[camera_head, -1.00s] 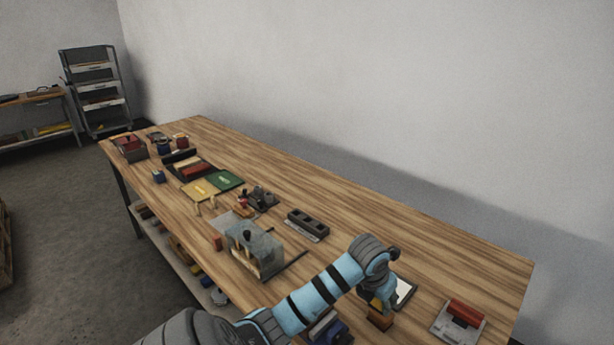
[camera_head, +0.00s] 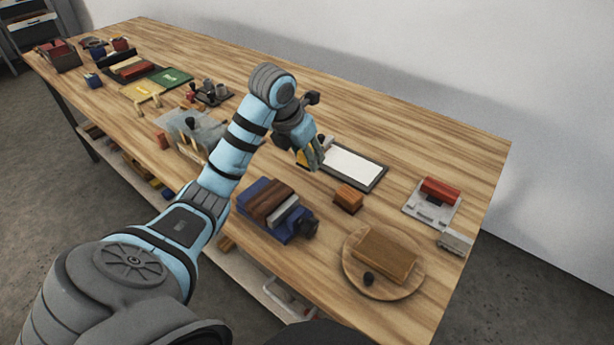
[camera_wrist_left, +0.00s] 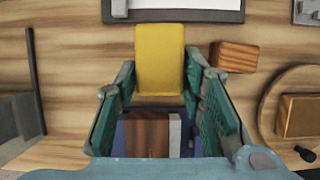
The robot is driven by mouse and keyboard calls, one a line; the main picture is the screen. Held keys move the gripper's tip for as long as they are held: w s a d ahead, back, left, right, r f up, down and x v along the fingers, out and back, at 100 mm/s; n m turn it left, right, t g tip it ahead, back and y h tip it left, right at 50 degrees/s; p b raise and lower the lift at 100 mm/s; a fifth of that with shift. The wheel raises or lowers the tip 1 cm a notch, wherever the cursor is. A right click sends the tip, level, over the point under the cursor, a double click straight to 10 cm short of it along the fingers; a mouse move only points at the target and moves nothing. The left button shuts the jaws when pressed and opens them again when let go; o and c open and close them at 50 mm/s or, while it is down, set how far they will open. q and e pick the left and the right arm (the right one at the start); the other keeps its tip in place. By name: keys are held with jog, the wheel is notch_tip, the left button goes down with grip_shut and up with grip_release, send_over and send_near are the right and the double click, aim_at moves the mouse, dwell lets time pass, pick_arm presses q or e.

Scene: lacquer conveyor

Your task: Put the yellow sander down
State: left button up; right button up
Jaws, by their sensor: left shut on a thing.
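The yellow sander (camera_wrist_left: 160,58) is between the fingers of my left gripper (camera_wrist_left: 160,75) in the left wrist view, and the fingers are shut on it. In the head view only a small part of the yellow sander (camera_head: 303,158) shows beside the fingers of my left gripper (camera_head: 312,154), left of a dark-framed white sheet (camera_head: 352,164). The wood table (camera_head: 400,140) lies below. I cannot tell whether the sander's underside touches the table. My right gripper is not in view.
A blue vise-like tool with a brown block (camera_head: 270,203) lies in front of the gripper. A small orange-brown block (camera_head: 348,197) is to the right. A round board (camera_head: 352,272) and a red-roller plate (camera_head: 418,208) are further right. Bare wood lies behind the gripper.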

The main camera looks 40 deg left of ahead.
aim_at(307, 167)
pick_arm(q)
notch_tip(307, 167, down, 4)
jog(key=shift+r, duration=0.25)
jog(key=shift+w+f, duration=0.1)
jog(key=shift+f, duration=0.25)
notch_tip(307, 167, down, 3)
jog(key=shift+d+b, duration=0.15)
jog(key=shift+b, duration=0.25)
jog(key=shift+f, duration=0.35)
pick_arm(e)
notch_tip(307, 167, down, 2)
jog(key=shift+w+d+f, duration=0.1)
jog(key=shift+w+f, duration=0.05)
pick_arm(q)
jog(key=shift+f, duration=0.1)
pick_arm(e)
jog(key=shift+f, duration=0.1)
pick_arm(q)
jog(key=o, duration=1.2)
